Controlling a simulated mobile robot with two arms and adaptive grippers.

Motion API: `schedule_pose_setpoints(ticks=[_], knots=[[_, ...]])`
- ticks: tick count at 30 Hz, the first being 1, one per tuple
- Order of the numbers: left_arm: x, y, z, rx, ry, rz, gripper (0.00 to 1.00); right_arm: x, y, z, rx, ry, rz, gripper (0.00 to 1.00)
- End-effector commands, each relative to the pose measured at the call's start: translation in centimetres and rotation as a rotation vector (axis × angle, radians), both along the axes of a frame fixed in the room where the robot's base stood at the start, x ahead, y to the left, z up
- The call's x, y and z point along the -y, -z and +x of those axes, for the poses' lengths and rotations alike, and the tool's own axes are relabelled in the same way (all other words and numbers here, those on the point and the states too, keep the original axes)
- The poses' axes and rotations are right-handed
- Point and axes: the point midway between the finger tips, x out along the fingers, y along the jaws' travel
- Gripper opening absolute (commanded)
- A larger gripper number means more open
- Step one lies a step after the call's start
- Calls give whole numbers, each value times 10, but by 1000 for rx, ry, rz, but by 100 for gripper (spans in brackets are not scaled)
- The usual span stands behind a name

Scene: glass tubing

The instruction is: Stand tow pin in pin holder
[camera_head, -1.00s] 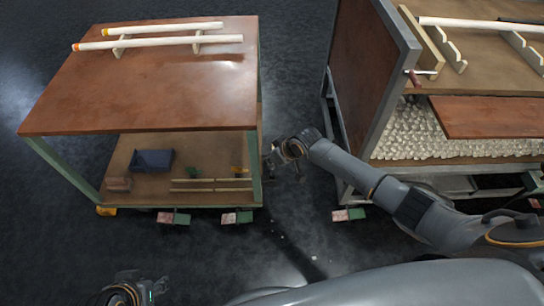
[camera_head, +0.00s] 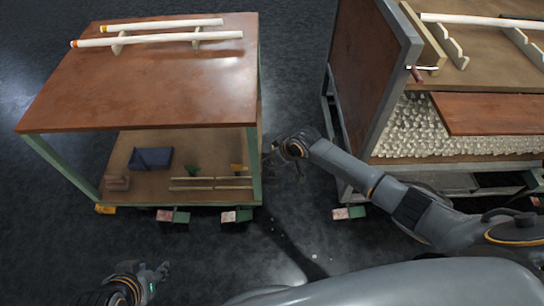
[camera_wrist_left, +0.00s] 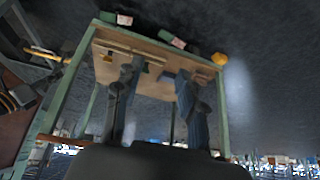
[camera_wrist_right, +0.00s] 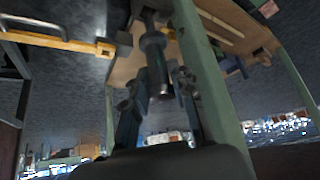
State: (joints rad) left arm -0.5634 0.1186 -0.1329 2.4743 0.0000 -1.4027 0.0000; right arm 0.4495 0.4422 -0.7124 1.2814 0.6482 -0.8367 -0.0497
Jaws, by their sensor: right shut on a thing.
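My right gripper (camera_wrist_right: 160,100) is shut on a dark, round-bodied pin (camera_wrist_right: 155,50), which I take as the tow pin; it lies between the fingers in the right wrist view. In the head view this gripper (camera_head: 283,165) is beside the right edge of the left cart, and the pin is too small to make out. A dark bracket (camera_wrist_right: 124,45) at the end of a yellow bar (camera_wrist_right: 60,42) is close by; I cannot tell whether it is the pin holder. My left gripper (camera_head: 161,272) is low at the left, empty, its fingers apart in the left wrist view (camera_wrist_left: 157,95).
The left cart (camera_head: 150,85) has a brown top with white tubes (camera_head: 160,41) on wooden supports, and a blue bin (camera_head: 150,158) on its lower shelf. A green leg (camera_wrist_right: 205,75) stands close to my right gripper. Another cart (camera_head: 370,70) stands right. Dark floor lies between.

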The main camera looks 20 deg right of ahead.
Motion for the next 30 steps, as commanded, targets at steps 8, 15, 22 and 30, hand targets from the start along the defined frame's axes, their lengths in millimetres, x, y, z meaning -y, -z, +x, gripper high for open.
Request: schedule_pose_setpoints(ticks=[8, 15, 22, 30], knots=[[2, -1, 7, 32, 3, -7, 40, 0, 3, 0, 1, 0, 0, 0], [4, -3, 12, 59, 5, -12, 40, 0, 5, 0, 1, 0, 0, 0], [6, -6, 17, 85, 7, -19, 40, 0, 7, 0, 0, 0, 0, 0], [8, -8, 23, 116, 9, -25, 40, 0, 9, 0, 0, 0, 0, 0]])
